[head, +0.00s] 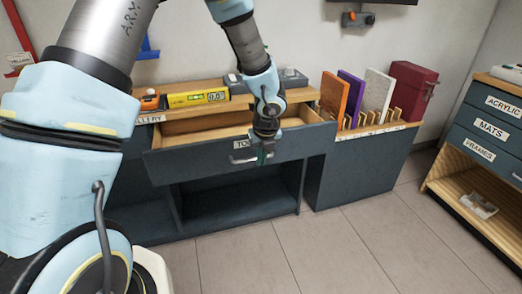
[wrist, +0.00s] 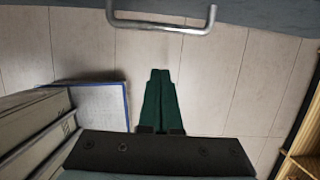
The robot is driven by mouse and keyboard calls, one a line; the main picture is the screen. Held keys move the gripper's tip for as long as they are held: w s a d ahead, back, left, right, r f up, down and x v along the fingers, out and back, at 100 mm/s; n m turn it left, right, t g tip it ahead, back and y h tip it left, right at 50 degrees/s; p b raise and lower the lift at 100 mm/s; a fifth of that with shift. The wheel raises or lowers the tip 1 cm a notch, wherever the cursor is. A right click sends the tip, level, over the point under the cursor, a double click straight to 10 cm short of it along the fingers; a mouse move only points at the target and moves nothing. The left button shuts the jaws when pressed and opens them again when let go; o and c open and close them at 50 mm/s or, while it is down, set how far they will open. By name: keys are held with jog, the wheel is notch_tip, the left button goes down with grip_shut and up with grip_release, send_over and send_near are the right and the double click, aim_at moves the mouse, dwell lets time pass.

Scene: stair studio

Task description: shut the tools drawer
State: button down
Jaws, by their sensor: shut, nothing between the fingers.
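The tools drawer (head: 200,160) stands pulled out of the dark cabinet in the head view, its pale wooden inside showing. Its label starts with "TO"; my gripper hides the rest. Its metal handle (head: 240,159) is on the front, and the handle also shows at the top of the wrist view (wrist: 160,29). My gripper (head: 265,157) is at the drawer front, just right of the visible part of the handle. Its green fingers (wrist: 160,72) are together and empty, with a gap to the handle in the wrist view. I cannot tell whether it touches the front.
A yellow level (head: 198,98) lies on the cabinet top behind the drawer. Coloured panels (head: 352,95) and a red box (head: 411,90) stand in a rack to the right. A labelled drawer unit (head: 490,125) is at far right. The tiled floor (head: 330,245) in front is clear.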

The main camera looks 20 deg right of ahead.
jog(key=shift+w+d+f+p, duration=0.1)
jog(key=shift+w+f+p, duration=0.1)
jog(key=shift+w+f, duration=0.35)
jog(key=shift+w+d+f+p, duration=0.15)
jog(key=shift+w+f+p, duration=0.15)
jog(key=shift+w, duration=0.6)
jog(key=shift+w+d+f+p, duration=0.15)
jog(key=shift+w+f, duration=0.25)
jog(key=shift+w, duration=0.3)
jog(key=shift+w+a, duration=0.1)
